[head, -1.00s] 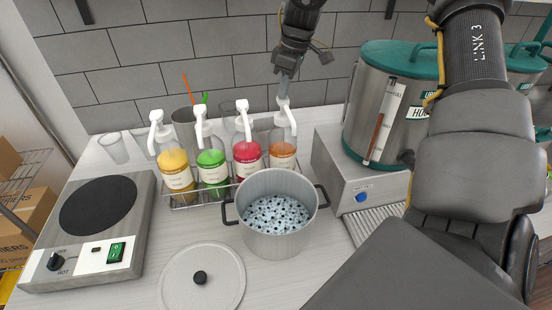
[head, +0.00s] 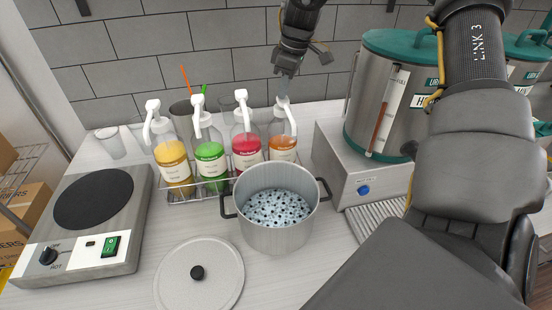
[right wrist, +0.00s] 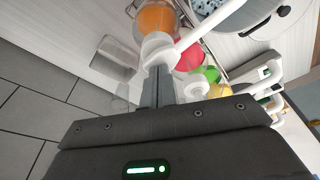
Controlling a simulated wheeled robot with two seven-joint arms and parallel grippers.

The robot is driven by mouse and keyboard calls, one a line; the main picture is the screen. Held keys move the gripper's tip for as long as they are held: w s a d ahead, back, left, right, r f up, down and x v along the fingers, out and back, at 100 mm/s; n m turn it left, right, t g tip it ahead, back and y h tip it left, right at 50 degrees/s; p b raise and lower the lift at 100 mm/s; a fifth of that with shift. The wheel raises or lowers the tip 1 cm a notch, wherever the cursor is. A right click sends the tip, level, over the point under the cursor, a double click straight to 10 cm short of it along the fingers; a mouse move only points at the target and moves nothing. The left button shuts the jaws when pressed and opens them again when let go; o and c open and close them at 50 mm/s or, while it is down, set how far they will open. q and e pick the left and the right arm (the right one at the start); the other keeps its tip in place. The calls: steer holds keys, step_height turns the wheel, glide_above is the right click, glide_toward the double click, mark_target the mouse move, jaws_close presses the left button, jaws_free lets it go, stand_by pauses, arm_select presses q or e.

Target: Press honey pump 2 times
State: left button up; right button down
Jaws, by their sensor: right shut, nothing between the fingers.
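Four syrup pump bottles stand in a row in a wire rack. The amber-orange one (head: 282,147), at the right end, seems to be the honey; its label is too small to read. Its white pump head (head: 283,102) has a spout pointing toward the front. In the right wrist view the shut fingers (right wrist: 160,88) meet the white pump head (right wrist: 158,50) above the orange bottle (right wrist: 157,20). My left gripper is not in view.
Yellow (head: 173,162), green (head: 210,158) and red (head: 246,152) bottles stand left of it. A pot (head: 275,235) of dark pearls stands in front, with a lid (head: 199,275) beside it. A hot plate (head: 85,225) is left; a steel dispenser (head: 410,95) is right.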

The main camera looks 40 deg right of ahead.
steer(key=shift+w+a+p+v, duration=0.1)
steer(key=shift+w+p+v, duration=0.1)
steer(key=shift+p+v, duration=0.65)
steer(key=shift+w+a+p+v, duration=0.15)
steer(key=shift+p+v, duration=0.2)
steer(key=shift+v, duration=0.9)
steer(key=shift+d+r, duration=0.1)
steer(key=shift+s+d+b+x, duration=0.1)
steer(key=shift+s+b+x, duration=0.1)
steer(key=shift+b+x, duration=0.95)
steer(key=shift+s+d+b+x, duration=0.15)
steer(key=shift+s+b+x, duration=0.05)
steer(key=shift+b+x, duration=0.95)
steer(key=shift+a, duration=0.1)
steer(key=shift+p, duration=0.3)
steer(key=shift+w+a+p+v, duration=0.15)
steer(key=shift+p+v, duration=0.25)
steer(key=shift+v, duration=0.35)
steer(key=shift+w+p+v, duration=0.1)
steer(key=shift+p+v, duration=0.35)
steer(key=shift+v, duration=0.25)
steer(key=shift+w+a+p+v, duration=0.15)
steer(key=shift+p+v, duration=0.25)
steer(key=shift+v, duration=0.35)
steer(key=shift+d+r, duration=0.1)
steer(key=shift+d, duration=0.05)
